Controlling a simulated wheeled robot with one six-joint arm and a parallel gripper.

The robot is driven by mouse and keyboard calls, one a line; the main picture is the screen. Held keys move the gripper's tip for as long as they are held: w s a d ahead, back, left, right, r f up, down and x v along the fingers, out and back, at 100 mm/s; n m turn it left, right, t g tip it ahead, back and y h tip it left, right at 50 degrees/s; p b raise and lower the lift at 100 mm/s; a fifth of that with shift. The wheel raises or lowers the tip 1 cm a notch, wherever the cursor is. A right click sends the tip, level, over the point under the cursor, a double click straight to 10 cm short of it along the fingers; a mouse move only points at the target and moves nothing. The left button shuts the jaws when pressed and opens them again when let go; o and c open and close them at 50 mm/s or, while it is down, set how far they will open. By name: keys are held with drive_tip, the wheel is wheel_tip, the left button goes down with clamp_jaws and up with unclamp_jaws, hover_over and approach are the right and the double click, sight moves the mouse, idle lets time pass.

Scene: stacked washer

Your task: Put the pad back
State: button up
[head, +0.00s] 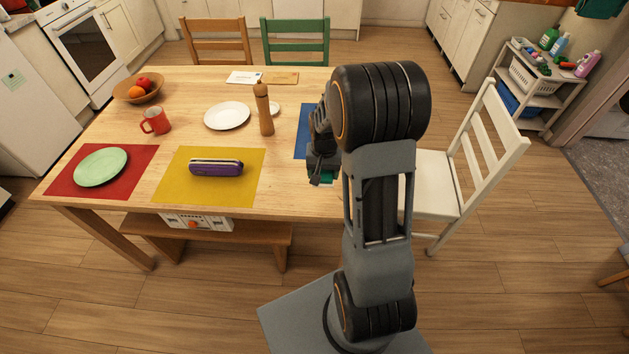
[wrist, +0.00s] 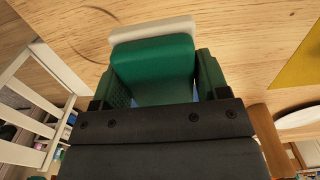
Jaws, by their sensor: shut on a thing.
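My gripper (head: 322,172) is over the right front part of the wooden table, beside the blue placemat (head: 302,132). It is shut on a green pad (wrist: 153,66) with a pale cream edge. In the wrist view the pad sits between the two fingers of my gripper (wrist: 157,84), with the bare table top beyond it. A small bit of green also shows under my gripper in the head view. My arm hides most of the blue placemat and the table's right end. I cannot tell whether the pad touches the table.
A yellow placemat (head: 178,194) holds a purple case (head: 216,168). A red placemat (head: 65,181) holds a green plate (head: 101,166). A pepper mill (head: 265,112) and white plate (head: 227,115) stand mid-table. A white chair (head: 440,178) and a cart with bottles (head: 528,86) are right.

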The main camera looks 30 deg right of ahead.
drive_tip(key=f, duration=0.1)
drive_tip(key=w+a+f, duration=0.1)
drive_tip(key=w+f, duration=0.1)
drive_tip(key=shift+a+f, duration=0.1)
drive_tip(key=shift+a, duration=0.2)
drive_tip(key=shift+w+f, duration=0.1)
drive_tip(key=shift+f, duration=1.5)
drive_tip(key=shift+f, duration=0.1)
drive_tip(key=shift+f, duration=0.15)
drive_tip(key=o, duration=1)
